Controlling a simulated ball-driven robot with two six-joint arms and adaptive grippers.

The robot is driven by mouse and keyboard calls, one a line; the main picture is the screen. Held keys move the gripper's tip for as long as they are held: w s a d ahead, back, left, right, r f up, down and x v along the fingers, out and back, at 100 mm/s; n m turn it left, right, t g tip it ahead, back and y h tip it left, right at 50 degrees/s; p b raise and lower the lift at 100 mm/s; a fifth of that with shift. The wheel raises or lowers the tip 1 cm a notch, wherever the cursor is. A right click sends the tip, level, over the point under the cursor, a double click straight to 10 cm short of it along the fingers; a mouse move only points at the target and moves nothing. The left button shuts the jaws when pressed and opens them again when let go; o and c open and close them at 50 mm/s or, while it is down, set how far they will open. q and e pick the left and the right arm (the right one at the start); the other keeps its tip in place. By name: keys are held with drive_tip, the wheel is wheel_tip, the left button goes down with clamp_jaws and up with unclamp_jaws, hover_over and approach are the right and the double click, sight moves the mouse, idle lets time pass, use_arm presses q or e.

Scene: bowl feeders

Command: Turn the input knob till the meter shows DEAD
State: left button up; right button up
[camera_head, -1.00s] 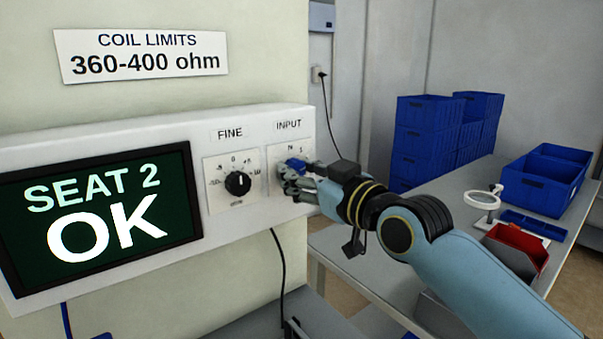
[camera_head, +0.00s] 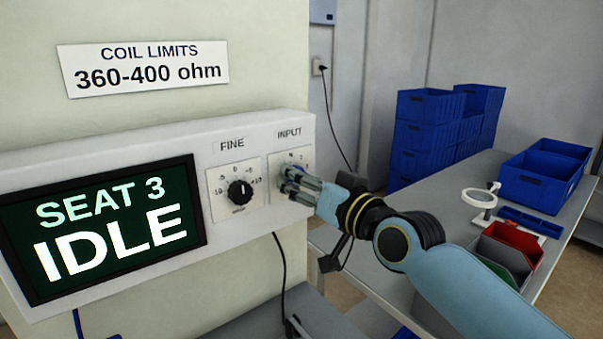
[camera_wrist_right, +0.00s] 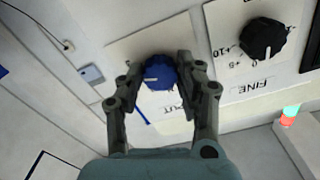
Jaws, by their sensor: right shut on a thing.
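The meter screen (camera_head: 105,228) on the white panel reads "SEAT 3 IDLE". The blue input knob (camera_wrist_right: 160,73) sits on its dial plate under the INPUT label; in the head view my gripper mostly hides it. My right gripper (camera_head: 292,181) is at the knob, and in the right wrist view (camera_wrist_right: 178,82) its two fingers are shut on the knob's opposite sides. The plate's scale (camera_head: 297,157) is only partly visible around the fingers. My left gripper is not in view.
A black FINE knob (camera_head: 240,192) is just left of the input dial. A "COIL LIMITS 360-400 ohm" sign (camera_head: 149,68) hangs above. To the right, a grey table (camera_head: 452,205) holds blue bins (camera_head: 540,182), a magnifier ring (camera_head: 479,198) and a red tray (camera_head: 514,240).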

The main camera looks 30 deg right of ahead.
drive_tip(key=shift+m+p, duration=0.35)
drive_tip(key=shift+m, duration=0.55)
drive_tip(key=o, duration=1.1)
drive_tip(key=shift+o, duration=0.2)
drive_tip(key=s+d, duration=0.1)
drive_tip(key=s, duration=0.6)
drive_tip(key=shift+s, duration=0.2)
